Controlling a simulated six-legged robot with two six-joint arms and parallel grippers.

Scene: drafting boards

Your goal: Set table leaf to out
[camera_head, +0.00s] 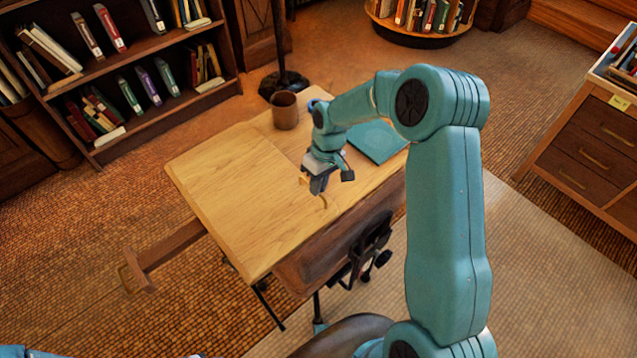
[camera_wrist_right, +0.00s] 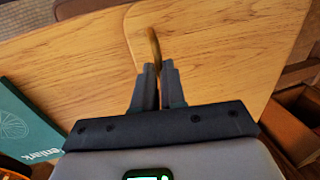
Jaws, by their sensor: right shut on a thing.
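The wooden table (camera_head: 285,138) stands in the middle of the head view. Its lighter leaf (camera_head: 225,180) forms the left part of the top and looks level with the rest. A seam between the boards also shows in the wrist view. A thin brass handle (camera_head: 324,202) stands near this seam at the front edge; it also shows in the right wrist view (camera_wrist_right: 153,45). My right gripper (camera_head: 318,190) is shut on the brass handle, its fingertips (camera_wrist_right: 159,68) close together around its near end. My left gripper is out of view.
A dark chair (camera_head: 345,245) stands at the near side.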

